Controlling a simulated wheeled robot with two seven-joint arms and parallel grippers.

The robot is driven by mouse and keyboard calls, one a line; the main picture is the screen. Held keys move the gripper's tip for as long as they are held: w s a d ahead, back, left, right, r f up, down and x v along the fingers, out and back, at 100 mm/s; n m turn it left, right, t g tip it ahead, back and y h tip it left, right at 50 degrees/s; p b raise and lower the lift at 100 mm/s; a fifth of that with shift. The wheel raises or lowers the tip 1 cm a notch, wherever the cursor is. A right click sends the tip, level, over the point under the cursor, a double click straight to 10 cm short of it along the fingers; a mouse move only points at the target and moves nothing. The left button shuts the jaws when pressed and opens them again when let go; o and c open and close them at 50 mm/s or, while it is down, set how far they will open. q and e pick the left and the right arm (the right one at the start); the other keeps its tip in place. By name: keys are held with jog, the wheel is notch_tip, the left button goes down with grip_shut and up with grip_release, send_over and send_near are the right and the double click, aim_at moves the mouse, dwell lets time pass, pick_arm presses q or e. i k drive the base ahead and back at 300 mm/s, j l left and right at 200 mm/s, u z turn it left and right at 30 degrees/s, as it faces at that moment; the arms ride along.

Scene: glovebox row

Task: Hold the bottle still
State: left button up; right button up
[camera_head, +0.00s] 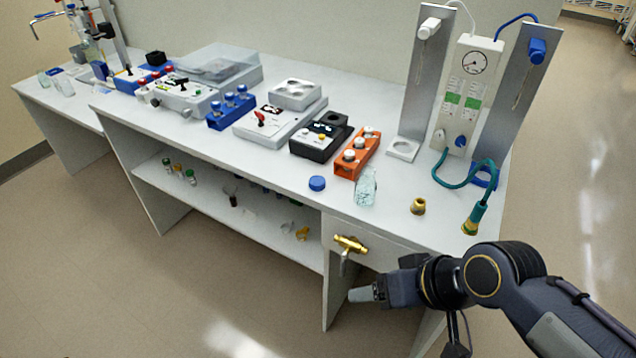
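A clear bottle (366,188) stands near the front edge of the bench top, with no cap visible on it. A blue cap (317,183) lies on the bench just left of it. My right gripper (358,295) comes in from the right and shows in front of the bench, below and apart from the bottle. Its grey fingertips point left and are seen side-on, so I cannot tell whether they are open or shut. Nothing is visible between them. My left gripper is not in view.
An orange rack (357,155) stands close behind the bottle. A brass fitting (418,206) and a green hose (462,181) are to its right. A brass tap (350,244) sticks out from the bench front above my gripper. Open floor lies front left.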

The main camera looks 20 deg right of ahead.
aim_at(366, 185)
jog(key=i+j+z, duration=0.1)
jog(key=z, duration=0.55)
jog(key=i+j+z, duration=0.1)
jog(key=j, duration=0.25)
jog(key=i+j+z, duration=0.1)
jog(key=i+j, duration=0.2)
jog(key=i+j+z, duration=0.15)
jog(key=j, duration=0.25)
jog(key=i+j+z, duration=0.1)
jog(key=j, duration=0.25)
jog(key=i+j+z, duration=0.1)
jog(key=j, duration=0.3)
jog(key=i, duration=0.1)
